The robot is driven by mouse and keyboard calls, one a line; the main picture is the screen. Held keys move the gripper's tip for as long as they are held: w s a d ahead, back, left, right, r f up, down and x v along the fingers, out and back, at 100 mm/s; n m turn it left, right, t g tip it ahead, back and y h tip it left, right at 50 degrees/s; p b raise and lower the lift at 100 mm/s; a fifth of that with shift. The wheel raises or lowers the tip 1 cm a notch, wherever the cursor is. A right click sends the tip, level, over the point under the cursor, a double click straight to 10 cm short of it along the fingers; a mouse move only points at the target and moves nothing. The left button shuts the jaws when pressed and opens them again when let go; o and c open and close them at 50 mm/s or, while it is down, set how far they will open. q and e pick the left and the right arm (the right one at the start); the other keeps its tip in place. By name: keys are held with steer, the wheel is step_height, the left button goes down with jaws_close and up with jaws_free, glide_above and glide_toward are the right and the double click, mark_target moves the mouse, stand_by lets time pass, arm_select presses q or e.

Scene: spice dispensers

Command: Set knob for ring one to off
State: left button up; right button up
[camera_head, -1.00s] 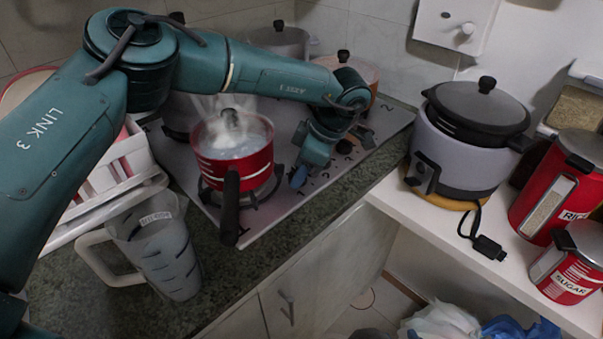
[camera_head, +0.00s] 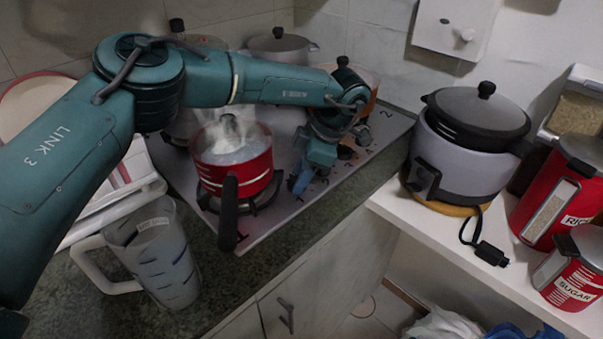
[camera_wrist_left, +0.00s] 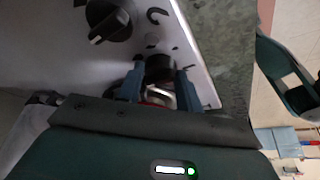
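The stove top (camera_head: 283,212) carries a row of dark knobs along its right edge, with printed numerals beside them. One dark knob (camera_head: 346,153) shows just right of my left gripper (camera_head: 301,184), which points down at the front of the row. In the left wrist view, a dark knob (camera_wrist_left: 159,67) sits between the two blue fingertips of the left gripper (camera_wrist_left: 158,88). The fingers are apart, with small gaps visible beside the knob. A second knob with a pale pointer mark (camera_wrist_left: 108,20) is at upper left. I cannot tell which knob is ring one's. My right gripper is out of view.
A steaming red pot (camera_head: 225,176) stands on the front burner, its black handle (camera_head: 228,215) reaching over the front edge. Other pots stand behind. A measuring jug (camera_head: 160,262) is at left. A cooker (camera_head: 465,160) and red canisters (camera_head: 552,190) stand on the right shelf.

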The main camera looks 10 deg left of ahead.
arm_select(q)
steer(key=o, duration=0.4)
steer(key=shift+o, duration=0.2)
steer(key=v, duration=1.3)
steer(key=shift+b, duration=0.4)
